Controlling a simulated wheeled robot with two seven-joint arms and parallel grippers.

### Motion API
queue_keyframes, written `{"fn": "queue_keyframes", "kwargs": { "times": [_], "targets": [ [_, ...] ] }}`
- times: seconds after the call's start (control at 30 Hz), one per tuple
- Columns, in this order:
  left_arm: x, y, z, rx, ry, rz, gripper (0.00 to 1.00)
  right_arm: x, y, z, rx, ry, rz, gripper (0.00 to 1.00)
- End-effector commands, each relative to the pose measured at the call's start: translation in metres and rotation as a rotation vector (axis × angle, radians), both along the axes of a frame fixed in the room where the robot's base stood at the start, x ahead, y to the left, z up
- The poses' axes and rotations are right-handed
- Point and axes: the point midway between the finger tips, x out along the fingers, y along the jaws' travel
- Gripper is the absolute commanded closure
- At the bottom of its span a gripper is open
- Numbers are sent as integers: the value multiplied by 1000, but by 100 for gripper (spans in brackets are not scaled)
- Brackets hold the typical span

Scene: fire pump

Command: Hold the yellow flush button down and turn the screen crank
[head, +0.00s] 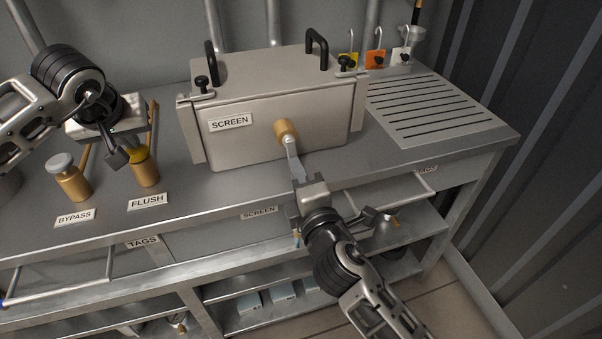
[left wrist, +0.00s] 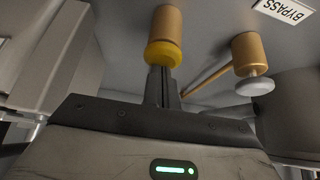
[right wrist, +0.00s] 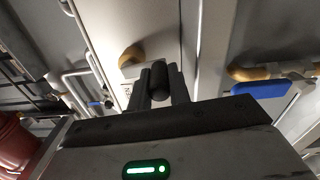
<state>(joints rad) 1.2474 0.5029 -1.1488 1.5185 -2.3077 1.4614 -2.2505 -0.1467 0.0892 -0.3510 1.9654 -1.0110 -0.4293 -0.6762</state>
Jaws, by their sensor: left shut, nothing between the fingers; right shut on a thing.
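The yellow flush button (head: 138,153) tops a brass post behind the FLUSH label; it also shows in the left wrist view (left wrist: 164,56). My left gripper (head: 119,158) is shut and empty, with its fingertips at the button, seemingly touching its top. How far the button is pressed cannot be told. The screen crank (head: 292,155) has a brass hub on the front of the grey SCREEN box (head: 240,138), and its arm points down and slightly right. My right gripper (head: 306,188) is shut on its dark handle (right wrist: 158,84), which the gripper hides in the head view.
The bypass post with a grey cap (head: 61,163) stands left of the flush post. A slatted drain area (head: 430,108) lies right of the box, with several coloured tagged locks (head: 375,59) behind it. Shelves are below the bench front. A blue lever (right wrist: 258,90) shows in the right wrist view.

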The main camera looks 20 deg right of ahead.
Motion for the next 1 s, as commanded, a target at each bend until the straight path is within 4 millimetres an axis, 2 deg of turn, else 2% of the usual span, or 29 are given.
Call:
{"fn": "queue_keyframes", "kwargs": {
  "times": [0.47, 0.5, 0.53, 0.57, 0.87, 1.0],
  "targets": [
    [-1, 0, -2, 1, 4, 0, 100, 0, 1, 0, 13, -2, 2, 100],
    [-1, 0, -2, 1, 4, 0, 100, 0, 1, 0, 13, -2, 2, 70],
    [-1, 0, -2, 1, 4, 0, 100, 0, 1, 0, 13, -2, 2, 62],
    [-1, 0, -2, 1, 4, 0, 100, 0, 1, 0, 12, -2, 2, 59],
    [-1, 0, -2, 1, 5, 0, 100, 0, 0, 0, -4, 0, 1, 59],
    [-1, 0, -2, 1, 5, 0, 100, 0, -5, 0, -117, -1, 2, 59]
  ]
}}
